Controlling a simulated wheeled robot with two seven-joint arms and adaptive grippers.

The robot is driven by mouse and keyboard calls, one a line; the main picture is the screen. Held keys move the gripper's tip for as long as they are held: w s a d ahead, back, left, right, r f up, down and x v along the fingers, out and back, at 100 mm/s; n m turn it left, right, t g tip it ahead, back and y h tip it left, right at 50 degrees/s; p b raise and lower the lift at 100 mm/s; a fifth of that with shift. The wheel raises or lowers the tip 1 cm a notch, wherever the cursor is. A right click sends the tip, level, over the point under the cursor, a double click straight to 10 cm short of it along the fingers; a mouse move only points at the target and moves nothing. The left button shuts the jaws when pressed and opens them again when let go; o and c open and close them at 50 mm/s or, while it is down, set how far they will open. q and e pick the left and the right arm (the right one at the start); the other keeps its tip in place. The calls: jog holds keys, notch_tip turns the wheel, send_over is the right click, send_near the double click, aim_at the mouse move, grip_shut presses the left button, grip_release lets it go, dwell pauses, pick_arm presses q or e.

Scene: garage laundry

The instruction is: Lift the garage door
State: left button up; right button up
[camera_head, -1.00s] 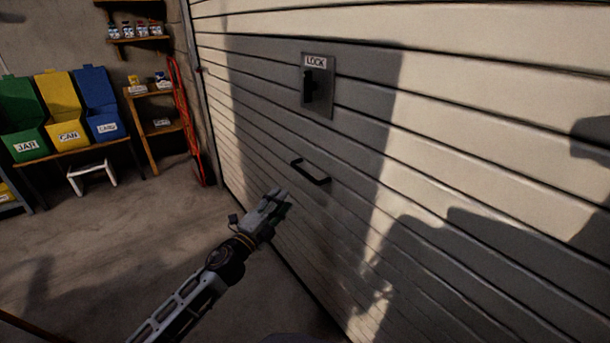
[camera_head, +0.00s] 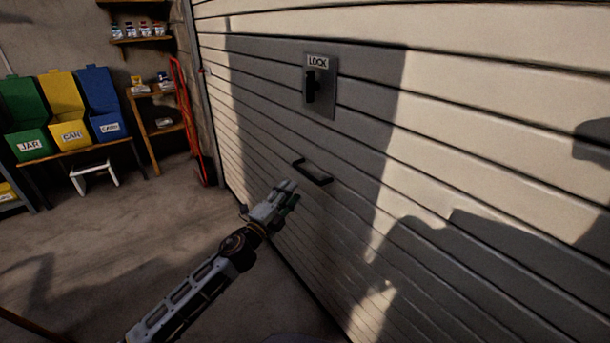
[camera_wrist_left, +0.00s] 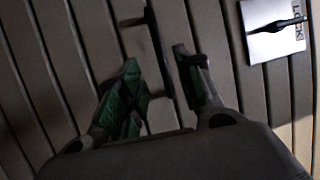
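The garage door (camera_head: 480,130) is a wide pale slatted panel and looks shut. A dark bar handle (camera_head: 313,174) is fixed on it, below a grey lock plate (camera_head: 327,101) with a dark lever and the label LOCK. My left gripper (camera_head: 290,192) is just below and left of the handle in the head view. In the left wrist view my left gripper (camera_wrist_left: 156,58) is open, with green pads, and the handle (camera_wrist_left: 158,45) appears between its fingers. I cannot tell if they touch it. The lock plate (camera_wrist_left: 268,42) shows at upper right there. My right gripper is out of view.
A wooden shelf (camera_head: 155,120) and a red folded frame (camera_head: 186,120) stand near the door's left edge. The concrete floor (camera_head: 130,235) is mostly clear.

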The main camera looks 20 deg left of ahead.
aim_at(305, 174)
pick_arm(q)
jog(key=shift+b+x, duration=0.5)
jog(key=shift+x, duration=4.45)
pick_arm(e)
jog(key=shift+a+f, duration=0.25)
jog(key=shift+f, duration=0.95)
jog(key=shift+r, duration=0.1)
pick_arm(q)
grip_shut()
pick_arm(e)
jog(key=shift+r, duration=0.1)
